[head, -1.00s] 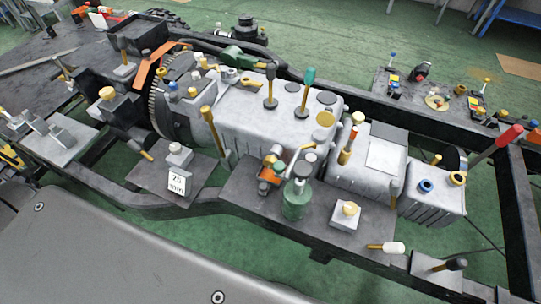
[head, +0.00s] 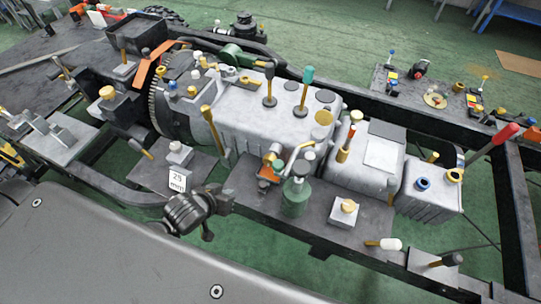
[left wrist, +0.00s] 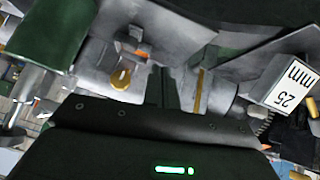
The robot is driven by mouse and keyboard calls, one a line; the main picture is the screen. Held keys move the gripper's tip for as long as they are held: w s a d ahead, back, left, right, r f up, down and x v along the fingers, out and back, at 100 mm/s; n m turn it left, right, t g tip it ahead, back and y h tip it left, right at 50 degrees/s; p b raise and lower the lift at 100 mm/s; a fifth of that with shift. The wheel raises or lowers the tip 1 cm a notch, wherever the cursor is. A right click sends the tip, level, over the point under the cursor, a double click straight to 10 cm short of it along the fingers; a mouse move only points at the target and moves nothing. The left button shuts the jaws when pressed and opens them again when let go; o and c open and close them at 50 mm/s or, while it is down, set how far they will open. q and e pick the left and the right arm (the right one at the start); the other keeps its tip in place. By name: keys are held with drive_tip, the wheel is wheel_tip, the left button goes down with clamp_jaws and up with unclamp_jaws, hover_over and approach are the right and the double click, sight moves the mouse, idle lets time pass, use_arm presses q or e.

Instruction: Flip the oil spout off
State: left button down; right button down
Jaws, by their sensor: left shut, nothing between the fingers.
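The green oil can (head: 295,198) stands upright on the dark front plate, with a grey cap on top. A bent tube that looks like its spout (head: 300,152) rises beside the cap at engine level. My left gripper (head: 224,197) is low at the front, left of the can and clear of it. In the left wrist view its dark fingers (left wrist: 166,88) are together with nothing between them. A green surface (left wrist: 45,30) at upper left there looks like the can's side. My right gripper is in neither view.
A "25 mm" block (head: 178,180) stands just left of and behind my left gripper. An orange bracket with a brass cylinder (head: 267,168) sits left of the can. A brass-knobbed block (head: 347,207) sits right of it. The grey engine casing (head: 270,110) rises behind.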

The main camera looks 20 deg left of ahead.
use_arm(q)
drive_tip(key=w+r+n+h, duration=0.5)
drive_tip(key=w+r+h, duration=0.5)
drive_tip(key=h, duration=0.4)
drive_tip(key=p, duration=0.5)
approach(295, 155)
drive_tip(key=shift+d+r, duration=0.55)
drive_tip(key=shift+d, duration=0.85)
drive_tip(key=shift+w+t, duration=0.35)
drive_tip(key=shift+t, duration=0.05)
drive_tip(key=shift+s+d, duration=0.1)
